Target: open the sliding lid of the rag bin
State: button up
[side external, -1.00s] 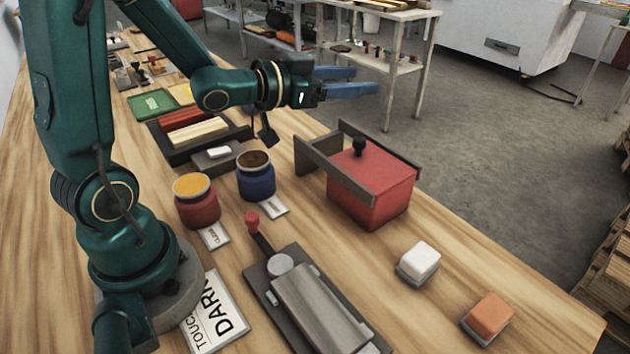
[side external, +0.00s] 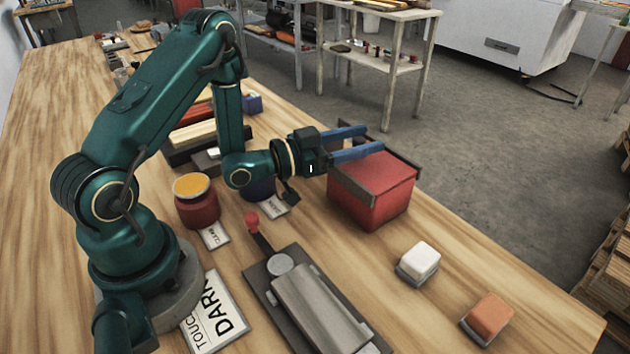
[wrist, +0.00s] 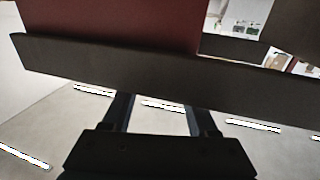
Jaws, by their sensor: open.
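The rag bin (side external: 372,205) is a red box on the right part of the bench, with dark rails (side external: 408,163) along its top edges. My gripper (side external: 371,141) is open with blue fingers, reaching horizontally over the bin's top. The black lid knob is hidden behind or between the fingers, so I cannot tell whether they touch it. In the wrist view, my two fingers (wrist: 160,106) stand apart, their tips hidden behind a dark rail (wrist: 150,83). A red face of the bin (wrist: 110,22) shows beyond it.
Left of the bin stand a red jar (side external: 197,207) with a yellow top and a partly hidden blue jar. In front lie a grey roller device (side external: 315,308) with a red-knobbed handle, a white block (side external: 420,258) and an orange block (side external: 489,315).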

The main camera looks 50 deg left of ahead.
jog(key=shift+x, duration=1.55)
grip_shut()
